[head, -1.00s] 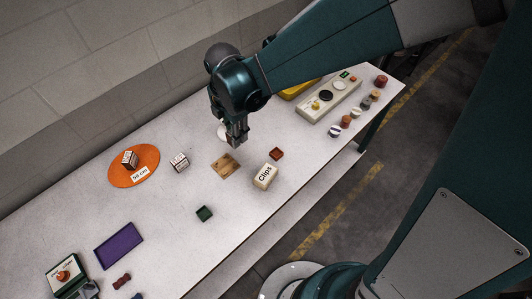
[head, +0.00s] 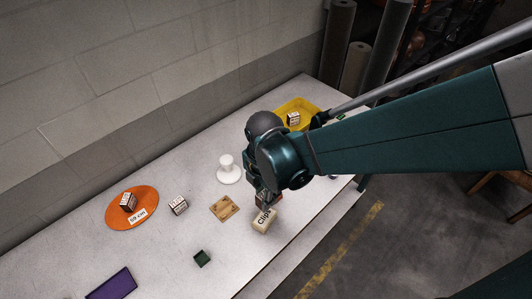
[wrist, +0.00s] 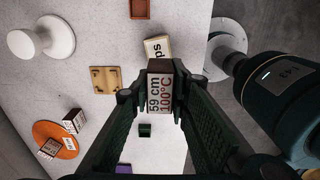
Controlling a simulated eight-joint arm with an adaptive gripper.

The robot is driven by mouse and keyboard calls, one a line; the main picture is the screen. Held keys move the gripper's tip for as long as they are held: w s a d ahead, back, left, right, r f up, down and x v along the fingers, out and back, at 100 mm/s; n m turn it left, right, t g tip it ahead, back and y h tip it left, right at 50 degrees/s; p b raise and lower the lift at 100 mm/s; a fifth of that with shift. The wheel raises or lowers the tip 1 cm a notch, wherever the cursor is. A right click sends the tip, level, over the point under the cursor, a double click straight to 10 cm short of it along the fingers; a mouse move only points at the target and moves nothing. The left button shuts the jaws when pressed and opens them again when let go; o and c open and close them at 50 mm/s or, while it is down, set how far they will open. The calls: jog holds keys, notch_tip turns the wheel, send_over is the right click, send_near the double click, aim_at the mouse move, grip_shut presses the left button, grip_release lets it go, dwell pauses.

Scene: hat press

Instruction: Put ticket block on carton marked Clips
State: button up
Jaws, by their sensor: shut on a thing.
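My gripper (wrist: 150,95) is shut on a ticket block (wrist: 160,92), whose white face reads "59 cm 100°C" in the wrist view. The cream carton marked Clips (wrist: 158,47) lies just beyond the block there, partly covered by it. In the head view my gripper (head: 263,203) is right over the far side of the Clips carton (head: 264,224). The held block is mostly hidden by my gripper in that view. I cannot tell whether block and carton touch.
A wooden plate (head: 224,208) and a white knobbed stand (head: 229,170) are left of the carton. A similar block (head: 179,205) stands near an orange disc (head: 147,200), which bears another block (head: 128,201). A green tray (head: 202,258) and yellow tray (head: 312,108) are also there.

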jog(key=shift+f, duration=0.1)
send_over(265, 217)
jog(key=shift+f+b, duration=0.4)
jog(key=shift+f, duration=2.45)
jog(key=shift+f+b, duration=0.3)
jog(key=shift+f, duration=1.75)
jog(key=shift+f, duration=0.2)
jog(key=o, duration=0.9)
jog(key=shift+r, duration=0.3)
jog(key=shift+r+p, duration=0.85)
jog(key=shift+r, duration=5.05)
